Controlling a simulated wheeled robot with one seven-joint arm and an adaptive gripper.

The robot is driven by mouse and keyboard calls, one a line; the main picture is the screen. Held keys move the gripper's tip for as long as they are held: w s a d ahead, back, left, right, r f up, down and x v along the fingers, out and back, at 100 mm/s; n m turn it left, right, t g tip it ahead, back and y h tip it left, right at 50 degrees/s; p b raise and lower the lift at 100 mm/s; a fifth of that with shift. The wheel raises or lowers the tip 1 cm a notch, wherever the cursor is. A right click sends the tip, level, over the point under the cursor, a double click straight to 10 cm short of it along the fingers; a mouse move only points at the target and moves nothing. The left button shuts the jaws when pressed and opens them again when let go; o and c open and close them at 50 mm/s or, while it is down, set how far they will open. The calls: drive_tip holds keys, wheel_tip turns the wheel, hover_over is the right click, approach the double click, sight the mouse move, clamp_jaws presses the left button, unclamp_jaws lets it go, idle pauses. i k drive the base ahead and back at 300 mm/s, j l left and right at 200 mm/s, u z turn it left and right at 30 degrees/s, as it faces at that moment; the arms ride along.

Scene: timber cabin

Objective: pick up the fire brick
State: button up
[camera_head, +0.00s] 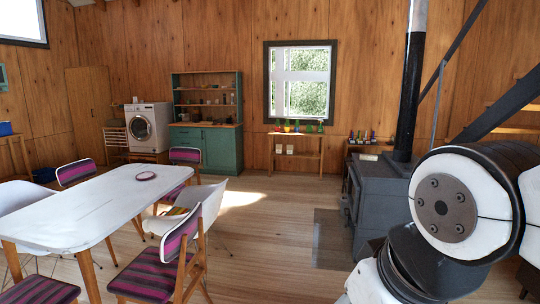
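I cannot make out a fire brick for certain in the head view. A small pale flat object (368,157) lies by the top of the dark wood stove (378,185), too small to identify. The stove stands right of centre with a black flue pipe rising from it. My gripper is not in view. Only a white and black part of my own arm shows large at the right, and it hides what is behind it.
A white table (85,205) with a small round dish (146,176) and several striped chairs fill the left. A green cabinet (210,148), a washing machine (147,127) and a narrow shelf table (295,135) line the back wall. The wooden floor (265,240) between table and stove is clear.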

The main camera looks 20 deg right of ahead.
sight(372, 158)
drive_tip(key=z, duration=1.05)
drive_tip(key=i+j+u, duration=0.25)
drive_tip(key=i, duration=0.35)
drive_tip(key=i+u, duration=0.25)
drive_tip(key=i, duration=4.1)
drive_tip(key=i+j+z, duration=0.15)
drive_tip(key=i+z, duration=0.3)
drive_tip(key=i+j+z, duration=0.45)
drive_tip(key=i, duration=0.15)
drive_tip(key=i+j+z, duration=0.85)
drive_tip(key=j, duration=0.25)
drive_tip(key=i+j+z, duration=0.25)
drive_tip(key=j+z, duration=0.2)
drive_tip(key=j, duration=0.3)
